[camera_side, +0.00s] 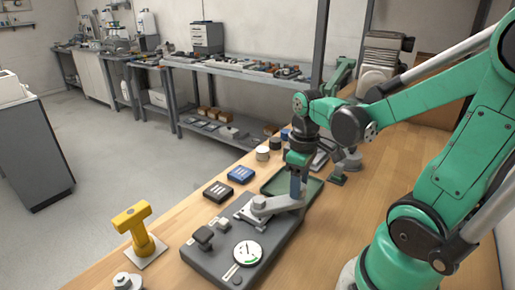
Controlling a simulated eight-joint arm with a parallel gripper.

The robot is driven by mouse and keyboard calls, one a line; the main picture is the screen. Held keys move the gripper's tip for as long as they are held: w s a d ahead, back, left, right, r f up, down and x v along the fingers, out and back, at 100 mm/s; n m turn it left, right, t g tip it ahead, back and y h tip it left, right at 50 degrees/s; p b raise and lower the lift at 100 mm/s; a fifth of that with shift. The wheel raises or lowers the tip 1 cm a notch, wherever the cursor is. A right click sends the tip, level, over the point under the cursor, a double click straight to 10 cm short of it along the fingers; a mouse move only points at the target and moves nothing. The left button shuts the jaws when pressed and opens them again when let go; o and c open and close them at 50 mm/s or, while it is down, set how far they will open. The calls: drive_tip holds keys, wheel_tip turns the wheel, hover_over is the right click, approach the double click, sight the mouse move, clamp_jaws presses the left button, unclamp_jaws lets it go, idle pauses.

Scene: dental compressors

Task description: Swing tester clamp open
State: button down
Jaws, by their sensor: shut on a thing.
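The tester is a dark grey plate (284,243) on the wooden bench, with a round white gauge (248,253) at its front. Its clamp (275,205) is a light grey arm lying low across the plate, with a rounded head (259,202) at its left end over a pale metal block. My gripper (297,197) points down at the clamp's right end and is shut on it. The fingertips are small here and partly merge with the clamp, so the exact grip is hard to see.
A yellow T-shaped stand (138,230) is left of the tester. Black (218,191) and blue (242,174) boxes sit behind it, with a green tray (282,181) close behind my gripper. Bare bench (345,215) lies to the right.

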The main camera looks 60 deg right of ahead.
drive_tip(key=n, duration=0.8)
drive_tip(key=shift+n, duration=0.3)
drive_tip(key=n, duration=0.4)
drive_tip(key=shift+n, duration=2)
drive_tip(key=shift+c, duration=1.9)
unclamp_jaws()
drive_tip(key=shift+r, duration=2.8)
